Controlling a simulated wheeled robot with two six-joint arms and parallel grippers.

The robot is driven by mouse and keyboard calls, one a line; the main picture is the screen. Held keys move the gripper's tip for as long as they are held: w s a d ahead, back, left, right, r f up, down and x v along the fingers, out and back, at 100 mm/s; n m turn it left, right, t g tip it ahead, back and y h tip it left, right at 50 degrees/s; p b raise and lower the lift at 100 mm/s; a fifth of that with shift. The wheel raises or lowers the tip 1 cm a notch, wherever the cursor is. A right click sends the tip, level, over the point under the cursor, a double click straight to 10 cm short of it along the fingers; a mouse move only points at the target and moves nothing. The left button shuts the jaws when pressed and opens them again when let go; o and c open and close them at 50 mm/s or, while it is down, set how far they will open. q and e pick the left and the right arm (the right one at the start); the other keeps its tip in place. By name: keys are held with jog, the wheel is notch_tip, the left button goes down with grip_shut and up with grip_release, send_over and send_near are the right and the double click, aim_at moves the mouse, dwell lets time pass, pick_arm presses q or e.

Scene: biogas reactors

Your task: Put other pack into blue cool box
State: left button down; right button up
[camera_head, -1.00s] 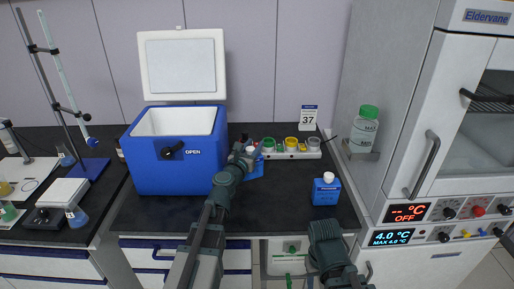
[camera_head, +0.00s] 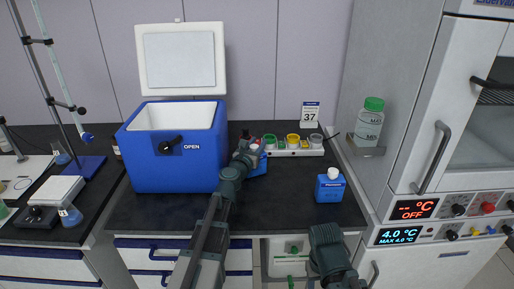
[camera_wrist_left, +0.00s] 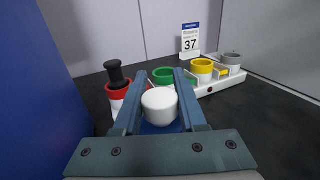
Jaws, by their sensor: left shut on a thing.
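The blue cool box (camera_head: 172,166) stands on the dark bench at the left with its white lid (camera_head: 181,62) raised; a label on its front reads OPEN. My left gripper (camera_head: 247,152) is just right of the box. It is shut on a blue pack (camera_head: 258,166) with a white cap, which also shows between the fingers in the left wrist view (camera_wrist_left: 160,104). The fingers and arm partly hide this pack. Another blue pack (camera_head: 329,187) with a white cap stands upright on the bench farther right. The box's inner floor is hidden.
Behind the held pack stand a white rack (camera_head: 296,151) with green, yellow and grey cups, a red cup with a black stopper (camera_wrist_left: 117,92), and a sign reading 37 (camera_head: 310,113). A green-capped bottle (camera_head: 368,126) sits on a cabinet shelf. The bench front is clear.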

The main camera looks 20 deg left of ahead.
pick_arm(q)
jog(key=shift+f, duration=0.2)
jog(key=shift+c, duration=2.3)
grip_release()
jog(key=shift+r, duration=0.1)
